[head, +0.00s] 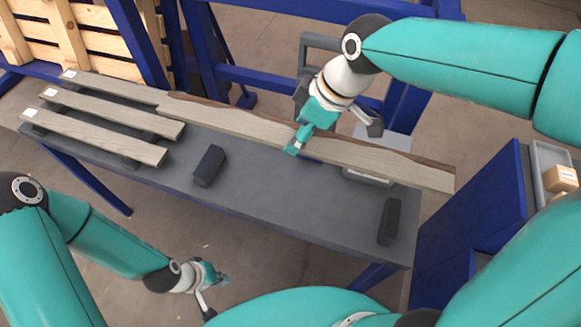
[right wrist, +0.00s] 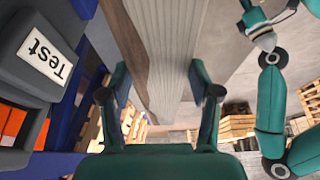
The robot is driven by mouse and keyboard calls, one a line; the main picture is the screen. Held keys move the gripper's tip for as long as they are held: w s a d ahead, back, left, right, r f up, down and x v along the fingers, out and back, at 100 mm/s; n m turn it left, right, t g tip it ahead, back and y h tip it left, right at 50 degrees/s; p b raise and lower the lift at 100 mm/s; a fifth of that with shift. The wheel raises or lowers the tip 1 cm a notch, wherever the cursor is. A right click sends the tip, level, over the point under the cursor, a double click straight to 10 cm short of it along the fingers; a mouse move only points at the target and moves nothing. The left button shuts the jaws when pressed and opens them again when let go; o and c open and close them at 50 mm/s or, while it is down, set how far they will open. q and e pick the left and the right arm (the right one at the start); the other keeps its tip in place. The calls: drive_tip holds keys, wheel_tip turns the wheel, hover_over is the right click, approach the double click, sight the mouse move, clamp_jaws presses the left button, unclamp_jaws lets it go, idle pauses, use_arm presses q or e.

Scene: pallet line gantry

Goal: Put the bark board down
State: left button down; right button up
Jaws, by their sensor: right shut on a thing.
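The bark board (head: 400,168) is a long grey-brown plank with a dark, rough bark edge along its far side. In the head view it runs slantwise over the back of the grey table (head: 285,192), and its right end juts past the table's edge. My right gripper (head: 300,142) is shut on it near its middle. The right wrist view shows the board (right wrist: 160,45) between the two fingers (right wrist: 160,92). The board appears raised; its exact height is unclear. My left gripper (head: 218,292) is empty and looks open, low in front of the table.
Three grey boards with white labels (head: 95,132) lie at the table's left on dark supports. Blue gantry posts (head: 205,50) stand behind, a blue panel (head: 475,215) at right.

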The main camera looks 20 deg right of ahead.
drive_tip(key=shift+w+f, duration=0.1)
drive_tip(key=shift+f, duration=0.15)
drive_tip(key=shift+d+f+p, duration=0.1)
drive_tip(key=shift+f+p, duration=0.3)
drive_tip(key=shift+f, duration=9.25)
drive_tip(key=o, duration=1.4)
drive_tip(key=shift+r, duration=0.1)
drive_tip(key=v, duration=1.2)
drive_tip(key=shift+s+b, duration=0.2)
drive_tip(key=shift+b, duration=0.1)
